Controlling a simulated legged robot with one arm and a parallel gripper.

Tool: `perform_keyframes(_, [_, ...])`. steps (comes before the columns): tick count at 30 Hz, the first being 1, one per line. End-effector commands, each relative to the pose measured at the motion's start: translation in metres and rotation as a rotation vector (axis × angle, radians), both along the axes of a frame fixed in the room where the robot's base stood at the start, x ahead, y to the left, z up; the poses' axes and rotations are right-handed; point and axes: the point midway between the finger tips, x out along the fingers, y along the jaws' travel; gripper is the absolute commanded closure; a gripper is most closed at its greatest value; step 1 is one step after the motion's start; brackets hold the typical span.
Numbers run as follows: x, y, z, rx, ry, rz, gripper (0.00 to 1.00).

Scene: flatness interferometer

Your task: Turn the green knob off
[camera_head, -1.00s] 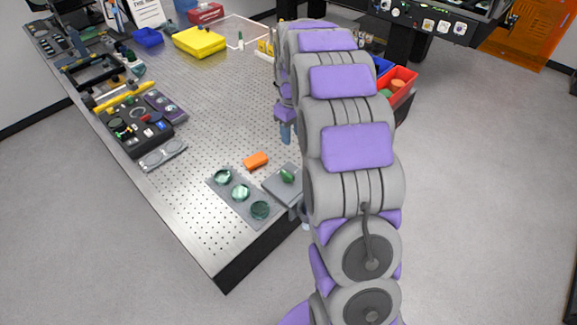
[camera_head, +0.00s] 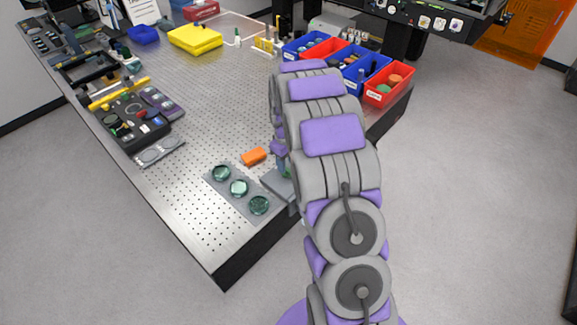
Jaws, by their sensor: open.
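A grey plate (camera_head: 274,182) lies near the table's front corner, partly hidden behind my arm. The green knob (camera_head: 285,172) on it shows only as a small patch of green beside my arm. My gripper (camera_head: 282,164) is open and points down, close above the knob. My arm hides most of the gripper, and I cannot tell whether its fingers touch the knob or stand around it.
An orange block (camera_head: 253,156) and a strip with green round lenses (camera_head: 239,206) lie left of the plate. Red and blue bins (camera_head: 377,97) stand at the back right. The table's middle is clear.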

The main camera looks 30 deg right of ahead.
Motion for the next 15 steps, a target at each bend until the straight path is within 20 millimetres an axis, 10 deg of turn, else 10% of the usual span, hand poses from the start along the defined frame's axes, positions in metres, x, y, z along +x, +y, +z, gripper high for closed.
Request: perform_keyframes(15, [0.000,-0.010,-0.022,0.012,0.001,-0.001,0.57])
